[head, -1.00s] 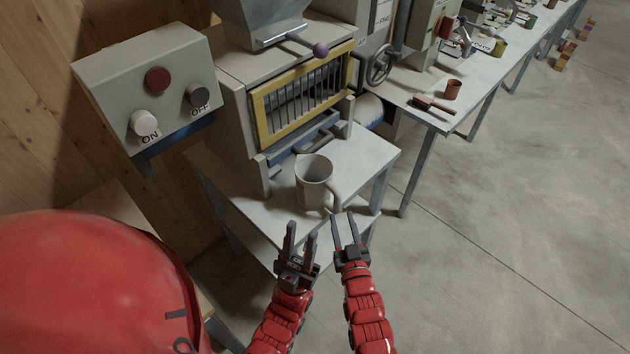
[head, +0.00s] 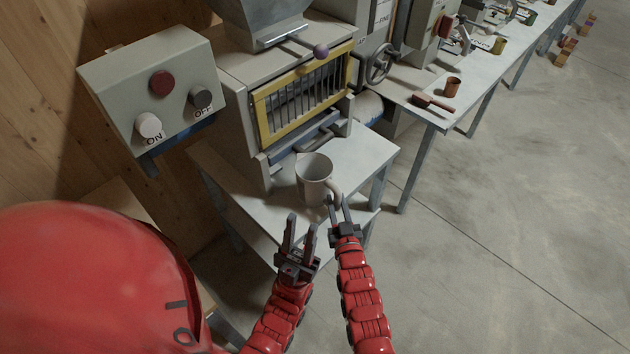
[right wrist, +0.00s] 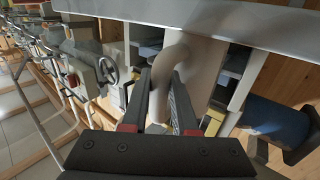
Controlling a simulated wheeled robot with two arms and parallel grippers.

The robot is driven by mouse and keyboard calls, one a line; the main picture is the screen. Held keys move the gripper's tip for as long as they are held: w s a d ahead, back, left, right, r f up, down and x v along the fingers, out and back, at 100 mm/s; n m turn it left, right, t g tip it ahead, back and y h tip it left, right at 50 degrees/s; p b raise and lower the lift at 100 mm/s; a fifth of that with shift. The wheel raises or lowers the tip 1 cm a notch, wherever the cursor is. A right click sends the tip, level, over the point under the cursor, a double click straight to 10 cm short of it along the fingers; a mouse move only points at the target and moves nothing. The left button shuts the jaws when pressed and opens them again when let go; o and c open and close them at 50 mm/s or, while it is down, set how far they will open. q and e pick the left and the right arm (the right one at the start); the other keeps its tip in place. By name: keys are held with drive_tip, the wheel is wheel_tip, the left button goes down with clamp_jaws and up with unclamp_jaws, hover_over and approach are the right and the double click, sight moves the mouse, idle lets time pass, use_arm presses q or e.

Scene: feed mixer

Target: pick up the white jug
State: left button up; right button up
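The white jug (head: 313,170) stands upright on the small grey table in front of the machine. Its handle points to the lower right in the head view. My right gripper (head: 337,200) is at the handle. In the right wrist view its two fingers (right wrist: 161,84) are apart, with the curved jug handle (right wrist: 168,62) between their tips. Whether either finger touches the handle is not clear. My left gripper (head: 300,223) is open and empty, below and in front of the jug.
The grey table (head: 265,212) carries the jug near its front edge. The machine with a yellow-framed grille (head: 300,98) stands behind it. A control box (head: 150,85) with ON and OFF buttons is at left. A brown cup (head: 452,87) and scoop (head: 432,103) lie on another table.

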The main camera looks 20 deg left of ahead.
clamp_jaws()
drive_tip(key=shift+r, duration=0.2)
idle(1.2)
